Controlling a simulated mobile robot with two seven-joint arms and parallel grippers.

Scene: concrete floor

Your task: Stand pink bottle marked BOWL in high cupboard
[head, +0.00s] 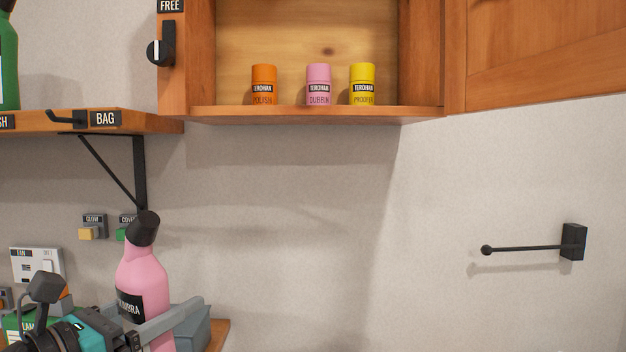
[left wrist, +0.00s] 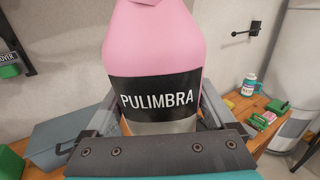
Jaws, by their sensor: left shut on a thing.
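A pink bottle (head: 143,275) with a black cap stands upright at the lower left of the head view. Its black label reads PULIMBRA in the left wrist view (left wrist: 157,65); I see no word BOWL on it. My left gripper (head: 165,325) is shut around the bottle's body, one finger on each side. The high cupboard (head: 430,60) is open at the top of the head view. Its floor holds an orange can (head: 264,84), a pink can (head: 318,84) and a yellow can (head: 362,84) in a row. My right gripper is not in view.
A black wall rod (head: 525,248) sticks out at right. A grey box (head: 195,328) is behind the bottle. A white bottle (left wrist: 250,86) and green items stand on the worktop.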

